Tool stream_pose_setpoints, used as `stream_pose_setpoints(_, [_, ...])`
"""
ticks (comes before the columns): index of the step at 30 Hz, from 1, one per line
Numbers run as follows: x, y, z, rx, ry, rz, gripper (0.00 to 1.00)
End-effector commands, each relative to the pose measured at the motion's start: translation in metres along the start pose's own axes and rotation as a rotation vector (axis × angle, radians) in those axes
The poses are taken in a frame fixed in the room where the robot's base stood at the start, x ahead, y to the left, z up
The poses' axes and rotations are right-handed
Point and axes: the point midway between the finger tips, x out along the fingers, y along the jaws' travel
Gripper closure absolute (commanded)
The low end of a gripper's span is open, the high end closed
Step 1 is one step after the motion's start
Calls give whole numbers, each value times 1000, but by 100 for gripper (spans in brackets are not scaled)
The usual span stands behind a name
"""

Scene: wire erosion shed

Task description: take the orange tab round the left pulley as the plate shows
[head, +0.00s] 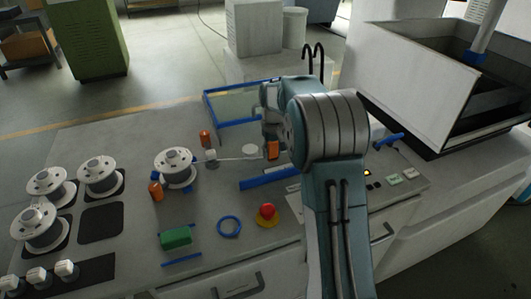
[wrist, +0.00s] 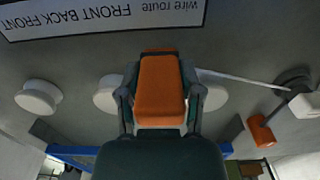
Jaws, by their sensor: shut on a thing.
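My gripper (wrist: 160,95) is shut on the orange tab (wrist: 160,88), which also shows below the jaws in the head view (head: 273,150). A pale wire (head: 238,158) runs from a small white block (head: 211,156) to the tab, along the near side of the left pulley (head: 250,149). The wrist view is upside down; there the left pulley (wrist: 214,97) is partly hidden by my jaw. A middle pulley (wrist: 105,97) and a further one (wrist: 38,97) lie past it. The route plate (wrist: 100,14) reads FRONT BACK FRONT. I cannot tell whether wire and pulley touch.
An orange-topped post (head: 205,138) stands by the white block. Wire spools (head: 175,167) stand at left. A blue frame (head: 235,122) lies behind the pulleys, a blue bar (head: 262,181) in front. A red button (head: 267,211) and blue ring (head: 229,227) are nearer me.

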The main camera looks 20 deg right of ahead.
Motion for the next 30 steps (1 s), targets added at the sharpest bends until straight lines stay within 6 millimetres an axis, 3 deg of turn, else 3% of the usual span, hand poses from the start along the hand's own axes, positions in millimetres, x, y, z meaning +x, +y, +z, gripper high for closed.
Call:
stream_pose_setpoints(11, [0,3,-1,0,0,0,100])
stream_pose_setpoints(30, [1,2,-50,0,0,0,100])
